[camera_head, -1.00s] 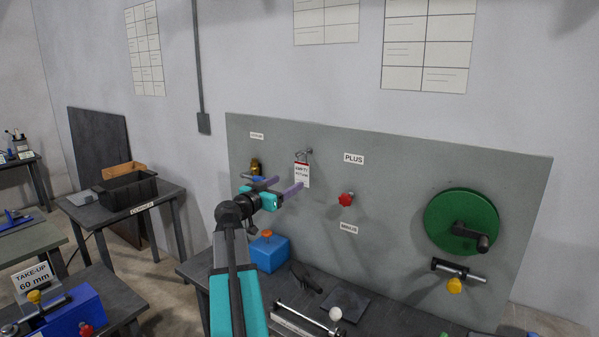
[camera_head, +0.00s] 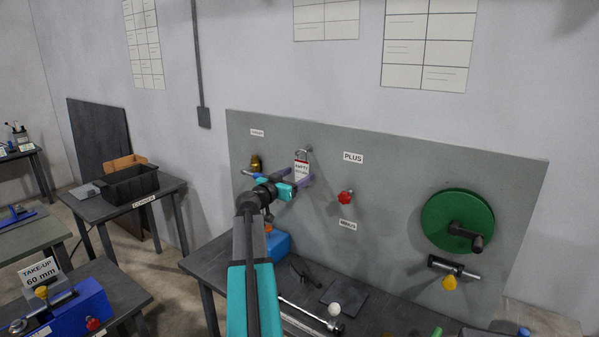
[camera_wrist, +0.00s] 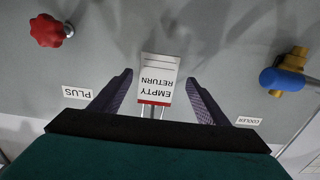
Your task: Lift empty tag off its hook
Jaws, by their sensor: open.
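The empty tag (camera_head: 301,169) is a white card with a red band, hanging on the grey panel at a metal hook (camera_head: 308,151). In the wrist view the tag (camera_wrist: 158,78) appears upside down and reads "EMPTY RETURN". My gripper (camera_head: 306,178) is in front of the panel at the tag's height. In the wrist view the purple fingers of my gripper (camera_wrist: 160,84) are open, one on each side of the tag, with a gap on both sides. Whether the fingertips reach the tag's depth is hard to tell.
A red knob (camera_head: 345,197) sits right of the tag, and a brass valve with a blue handle (camera_wrist: 283,76) on its other side. A green handwheel (camera_head: 457,222) is further right. The bench (camera_head: 215,262) below holds a blue box (camera_head: 279,245) and tools.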

